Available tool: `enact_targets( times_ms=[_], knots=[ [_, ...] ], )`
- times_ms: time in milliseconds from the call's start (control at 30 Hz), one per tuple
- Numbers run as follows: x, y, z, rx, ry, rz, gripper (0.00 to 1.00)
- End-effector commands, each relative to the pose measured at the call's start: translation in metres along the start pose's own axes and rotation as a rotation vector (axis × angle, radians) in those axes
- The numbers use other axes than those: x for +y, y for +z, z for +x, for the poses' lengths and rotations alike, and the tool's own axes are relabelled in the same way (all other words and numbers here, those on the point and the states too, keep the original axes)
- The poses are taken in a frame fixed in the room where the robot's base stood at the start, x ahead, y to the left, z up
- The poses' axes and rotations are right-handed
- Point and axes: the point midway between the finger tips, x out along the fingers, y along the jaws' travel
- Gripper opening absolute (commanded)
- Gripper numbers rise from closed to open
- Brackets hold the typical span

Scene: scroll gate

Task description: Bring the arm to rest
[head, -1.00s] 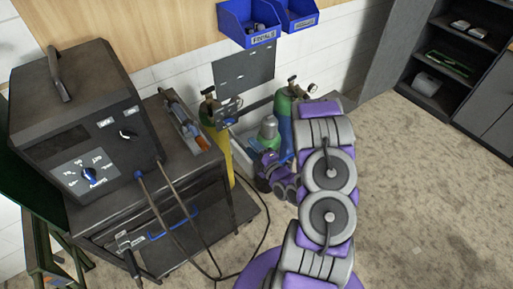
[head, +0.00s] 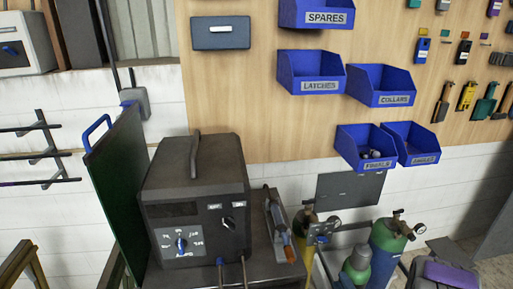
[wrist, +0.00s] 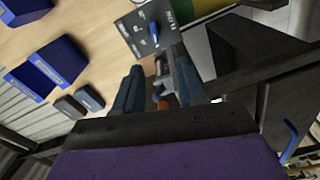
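My gripper (wrist: 158,85) shows in the wrist view with its two blue-grey fingers spread apart and nothing held between them. Beyond the gap, a grey tool with an orange part (wrist: 165,100) is visible; in the head view this tool (head: 280,225) lies on top of the cart. Only a purple and grey piece of my arm (head: 445,275) shows at the bottom right of the head view. The gripper itself is out of the head view.
A dark welding machine (head: 195,205) stands on the cart (head: 268,260). Gas cylinders (head: 385,245) stand to its right. Blue bins (head: 310,70) hang on the wooden wall panel (head: 225,100). A green screen (head: 115,190) stands at left.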

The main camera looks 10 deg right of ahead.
Motion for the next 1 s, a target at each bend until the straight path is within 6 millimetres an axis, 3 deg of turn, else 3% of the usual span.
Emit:
enact_targets(
  times_ms=[333,500,767,1000],
  knots=[
    [0.001,0.004,0.025,-0.066,-0.367,-0.001,0.4],
    [0.018,0.008,0.024,-0.197,-0.528,0.04,0.4],
    [0.057,0.0,0.002,-0.461,-0.685,0.169,0.4],
    [0.097,-0.034,-0.039,-0.72,-0.76,0.356,0.4]
  ],
)
